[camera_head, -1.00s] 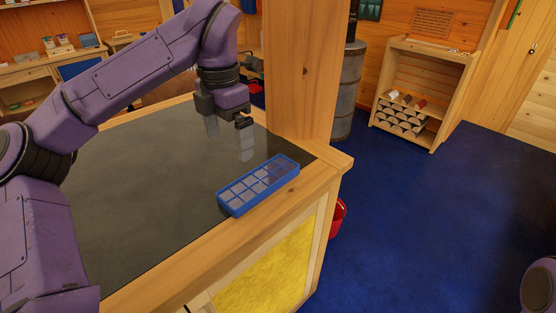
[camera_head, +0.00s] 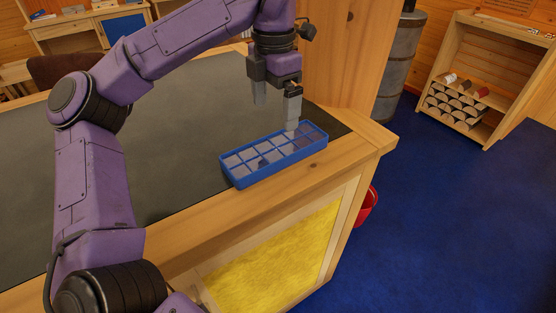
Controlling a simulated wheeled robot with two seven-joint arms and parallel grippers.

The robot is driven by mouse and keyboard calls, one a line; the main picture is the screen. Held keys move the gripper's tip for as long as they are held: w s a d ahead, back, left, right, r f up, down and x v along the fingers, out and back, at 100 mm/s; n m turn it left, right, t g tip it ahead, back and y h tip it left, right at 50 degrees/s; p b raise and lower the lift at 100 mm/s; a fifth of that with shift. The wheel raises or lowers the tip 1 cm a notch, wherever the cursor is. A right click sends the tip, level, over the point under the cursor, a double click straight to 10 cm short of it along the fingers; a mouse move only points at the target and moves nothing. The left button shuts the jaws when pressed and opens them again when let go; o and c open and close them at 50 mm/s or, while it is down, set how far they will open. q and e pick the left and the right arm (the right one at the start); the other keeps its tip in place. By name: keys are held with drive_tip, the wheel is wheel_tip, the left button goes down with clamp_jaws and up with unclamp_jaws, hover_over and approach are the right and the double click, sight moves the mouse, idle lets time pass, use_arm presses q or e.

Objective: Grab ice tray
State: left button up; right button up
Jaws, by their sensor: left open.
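The blue ice tray (camera_head: 238,181) with several pale compartments lies near the front right edge of the counter, partly on the dark top and close to the wooden rim. My left gripper (camera_head: 276,118) is open and points down over the tray's far right part. One finger stands in front of or over the tray's compartments, and the other is behind the tray's far side. I cannot tell whether either finger touches the tray. My right gripper is not in view.
The counter's dark top (camera_head: 170,150) is clear to the left of the tray. A wooden post (camera_head: 345,50) rises close behind the gripper. A red bucket (camera_head: 367,207) stands on the blue floor beside the counter. A shelf with logs (camera_head: 460,105) stands at the back right.

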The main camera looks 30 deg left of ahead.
use_arm(q)
hover_over(276, 145)
wheel_tip(276, 145, down, 5)
drive_tip(key=shift+s+a+f, duration=0.1)
drive_tip(key=shift+a+f, duration=0.05)
drive_tip(key=f, duration=0.5)
drive_tip(key=shift+d+f+p, duration=0.1)
drive_tip(key=shift+d+p, duration=0.1)
drive_tip(key=shift+p, duration=0.15)
drive_tip(key=c, duration=1)
